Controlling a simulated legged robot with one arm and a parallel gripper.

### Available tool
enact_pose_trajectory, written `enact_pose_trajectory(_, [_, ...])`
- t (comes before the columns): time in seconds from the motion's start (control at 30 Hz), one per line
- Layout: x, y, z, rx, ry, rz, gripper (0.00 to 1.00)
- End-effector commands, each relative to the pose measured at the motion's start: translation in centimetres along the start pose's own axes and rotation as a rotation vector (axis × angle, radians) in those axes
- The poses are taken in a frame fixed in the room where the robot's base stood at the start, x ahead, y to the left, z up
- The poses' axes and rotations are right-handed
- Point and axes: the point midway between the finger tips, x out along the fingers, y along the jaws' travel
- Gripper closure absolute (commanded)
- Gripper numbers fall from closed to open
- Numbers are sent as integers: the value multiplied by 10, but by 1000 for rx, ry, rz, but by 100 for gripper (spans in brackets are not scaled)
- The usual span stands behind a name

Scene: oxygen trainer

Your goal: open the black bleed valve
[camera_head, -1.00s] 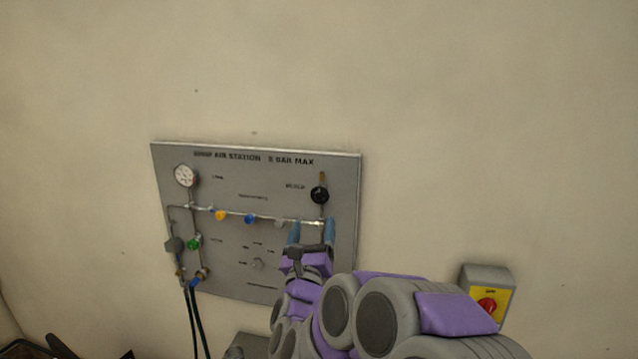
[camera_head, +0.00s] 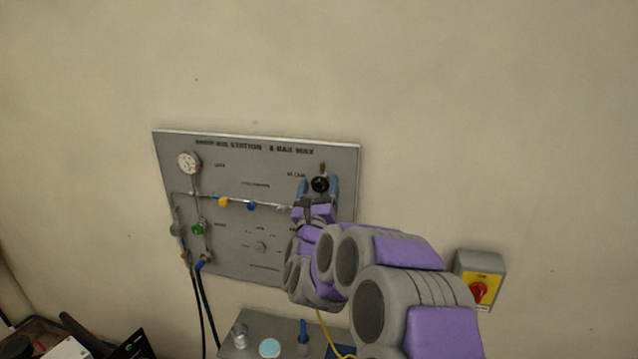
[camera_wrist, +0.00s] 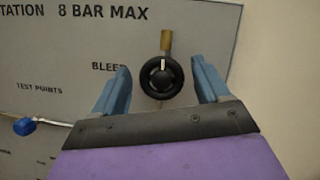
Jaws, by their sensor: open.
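The black bleed valve (camera_head: 320,184) is a round black knob at the upper right of the grey panel (camera_head: 225,250). In the wrist view the knob (camera_wrist: 162,76) has a white mark at its top, and a brass fitting stands above it. My gripper (camera_head: 319,187) is open, with one blue finger on each side of the knob. In the wrist view the gripper (camera_wrist: 162,84) shows a gap between each finger and the knob. I cannot tell how far the fingertips are from the panel in depth.
A pressure gauge (camera_head: 189,162), a yellow knob (camera_head: 224,201), a blue knob (camera_head: 252,205) and a green knob (camera_head: 198,229) are on the panel. A red and yellow switch box (camera_head: 481,281) is on the wall at right. A grey surface (camera_head: 262,325) with small items is below.

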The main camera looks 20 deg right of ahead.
Motion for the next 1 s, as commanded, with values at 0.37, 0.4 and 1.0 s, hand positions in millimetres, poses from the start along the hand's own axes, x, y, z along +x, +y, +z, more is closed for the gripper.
enact_pose_trajectory(0.37, [11,0,1,1,-2,-2,25])
enact_pose_trajectory(0.4, [11,0,1,1,-2,-2,25])
enact_pose_trajectory(1.0, [11,0,0,1,-1,0,76])
